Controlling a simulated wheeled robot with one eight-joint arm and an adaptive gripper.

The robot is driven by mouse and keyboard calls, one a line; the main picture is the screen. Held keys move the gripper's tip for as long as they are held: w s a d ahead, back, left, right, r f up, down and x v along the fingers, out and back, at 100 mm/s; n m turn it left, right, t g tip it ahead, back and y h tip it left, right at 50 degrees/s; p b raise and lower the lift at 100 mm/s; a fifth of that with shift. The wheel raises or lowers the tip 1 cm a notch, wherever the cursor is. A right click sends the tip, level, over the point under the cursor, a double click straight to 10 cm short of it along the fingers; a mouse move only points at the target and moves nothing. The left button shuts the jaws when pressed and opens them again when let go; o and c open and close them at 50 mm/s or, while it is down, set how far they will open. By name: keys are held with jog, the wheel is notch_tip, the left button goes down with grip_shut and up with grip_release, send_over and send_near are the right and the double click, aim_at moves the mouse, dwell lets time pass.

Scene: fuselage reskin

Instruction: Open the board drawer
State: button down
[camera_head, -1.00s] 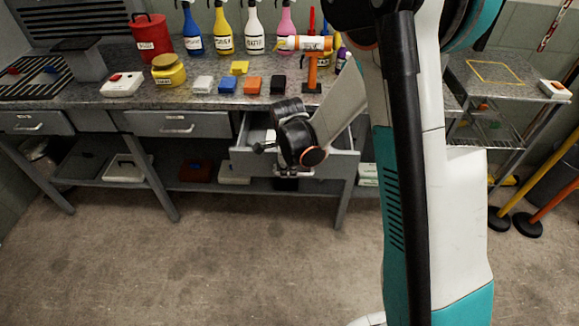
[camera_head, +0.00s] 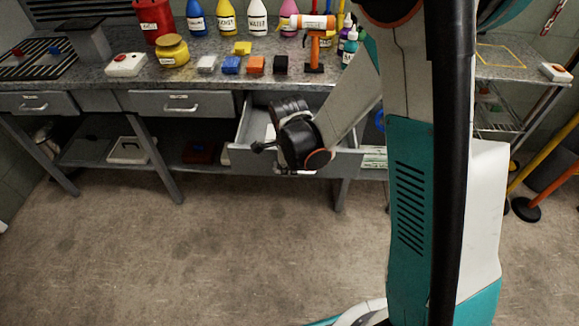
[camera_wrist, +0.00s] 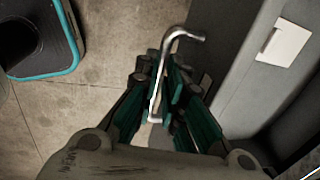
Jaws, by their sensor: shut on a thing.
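The board drawer (camera_head: 345,162) at the right of the workbench is pulled out, its inside showing behind my wrist. My gripper (camera_wrist: 170,80) is shut on this handle. In the head view my wrist hides the middle of the drawer and most of the handle, and the fingers are hard to make out. A light object lies inside the drawer, partly hidden.
Two shut drawers (camera_head: 180,102) and (camera_head: 38,103) sit farther left under the bench top. Bottles, coloured blocks and an orange tool (camera_head: 314,48) stand on the bench. A wire-shelf cart (camera_head: 520,75) is at the right. The floor (camera_head: 180,265) in front is clear.

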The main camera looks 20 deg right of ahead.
jog(key=c, duration=1.7)
grip_release()
jog(key=shift+r, duration=0.1)
jog(key=r, duration=0.4)
jog(key=s+r, duration=0.1)
jog(key=r, duration=0.2)
jog(key=s+r, duration=0.1)
jog(key=r, duration=0.3)
jog(key=shift+a+r, duration=0.3)
jog(key=shift+a, duration=0.05)
jog(key=s+d+r+n+t, duration=0.1)
jog(key=s+r+n, duration=0.2)
jog(key=s+n, duration=0.2)
jog(key=s+d+r+n+t, duration=0.2)
jog(key=s+r+n, duration=0.2)
jog(key=n, duration=0.5)
jog(key=s+d+r+n+t, duration=0.2)
jog(key=s+r+n, duration=0.2)
jog(key=s+n, duration=0.3)
jog(key=shift+s+d+r+y, duration=0.15)
jog(key=shift+d+y, duration=0.1)
jog(key=shift+y, duration=0.05)
